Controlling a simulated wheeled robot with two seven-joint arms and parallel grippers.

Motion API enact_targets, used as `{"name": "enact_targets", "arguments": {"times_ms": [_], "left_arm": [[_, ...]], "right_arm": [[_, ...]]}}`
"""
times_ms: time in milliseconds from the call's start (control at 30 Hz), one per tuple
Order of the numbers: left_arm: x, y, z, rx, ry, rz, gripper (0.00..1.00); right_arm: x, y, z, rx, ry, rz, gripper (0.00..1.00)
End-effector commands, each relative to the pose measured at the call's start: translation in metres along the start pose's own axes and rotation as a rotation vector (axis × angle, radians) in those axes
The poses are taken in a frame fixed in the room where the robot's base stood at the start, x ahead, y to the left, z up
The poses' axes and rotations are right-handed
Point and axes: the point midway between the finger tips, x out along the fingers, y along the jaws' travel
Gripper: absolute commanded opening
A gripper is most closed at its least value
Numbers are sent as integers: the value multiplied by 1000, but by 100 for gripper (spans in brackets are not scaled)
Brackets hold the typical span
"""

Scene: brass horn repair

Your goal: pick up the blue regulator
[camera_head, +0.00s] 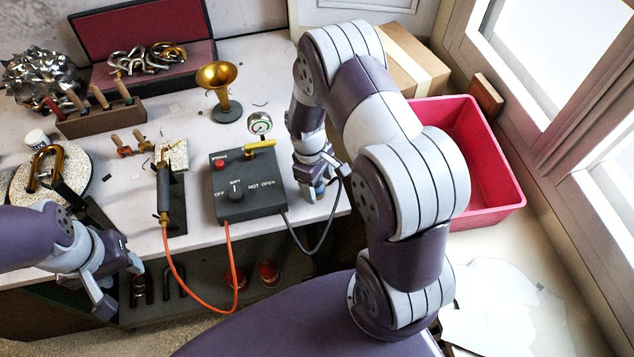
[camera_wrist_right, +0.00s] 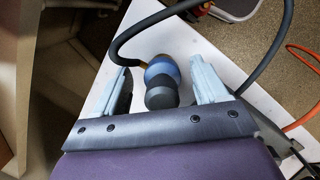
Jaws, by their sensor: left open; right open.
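The blue regulator (camera_wrist_right: 162,75) is a small rounded piece with a blue top and a dark lower part, seen in the right wrist view. In the head view it shows only partly as a blue bit (camera_head: 319,188) at the bench's front edge, beneath my right gripper. My right gripper (camera_head: 318,178) is open, and in the wrist view its two fingers (camera_wrist_right: 163,88) stand on either side of the regulator with gaps visible. A dark hose runs close by the regulator. My left gripper (camera_head: 119,285) is open and empty in front of the bench at the lower left.
An orange hose (camera_head: 190,284) loops off the bench. A red bin (camera_head: 500,180) stands right of my right arm. A brass horn bell (camera_head: 217,77) stands behind the box.

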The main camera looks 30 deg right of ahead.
Motion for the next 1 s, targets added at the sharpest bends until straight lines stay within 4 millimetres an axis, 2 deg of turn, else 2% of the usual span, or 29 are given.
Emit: {"name": "enact_targets", "arguments": {"times_ms": [67, 200, 233, 333, 367, 600, 733, 867, 1000], "left_arm": [[0, 0, 0, 0, 0, 0, 49], [0, 0, 0, 0, 0, 0, 49], [0, 0, 0, 0, 0, 0, 49], [0, 0, 0, 0, 0, 0, 49], [0, 0, 0, 0, 0, 0, 49], [1, 0, 0, 0, 0, 0, 49], [4, 0, 0, 0, 0, 0, 49], [8, 0, 1, 0, 0, 0, 49], [11, 0, 1, 0, 0, 0, 49]], "right_arm": [[0, 0, 0, 0, 0, 0, 73], [0, 0, 0, 0, 0, 0, 27], [0, 0, 0, 0, 0, 0, 19], [-1, 0, 0, 0, 1, 0, 19], [-1, 0, 0, 0, 1, 0, 15], [-4, 0, 0, 0, 2, 1, 15], [-18, 1, 2, 1, 3, 2, 15], [-41, 1, 5, 1, 5, 4, 15], [-55, -11, 38, 2, 3, 2, 15]]}}
